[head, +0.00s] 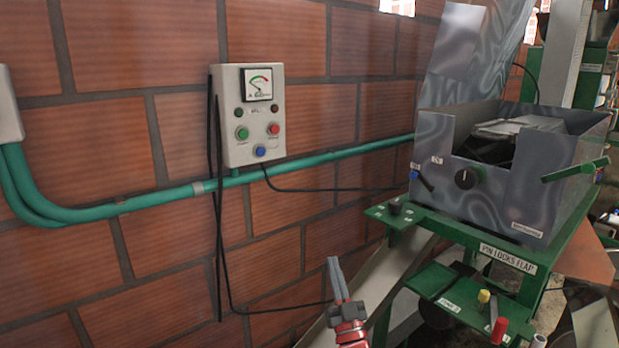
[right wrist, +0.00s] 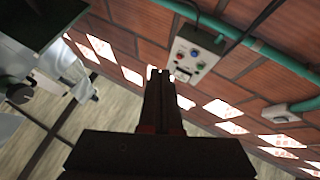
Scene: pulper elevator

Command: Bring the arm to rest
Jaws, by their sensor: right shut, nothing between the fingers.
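My right gripper (head: 338,280) is at the bottom middle of the head view, with its grey fingers together and pointing up. Nothing is between them. It is below and to the right of the control box, apart from it, and left of the green machine frame. In the right wrist view the dark fingers (right wrist: 160,75) are closed and point toward the brick wall. My left gripper is in neither view.
A grey control box (head: 252,115) with a dial and several buttons hangs on the brick wall (head: 110,60). A teal pipe (head: 345,148) runs along the wall. A green machine frame (head: 500,255) carrying a metal hopper (head: 545,170) stands at the right. Black cables hang below the box.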

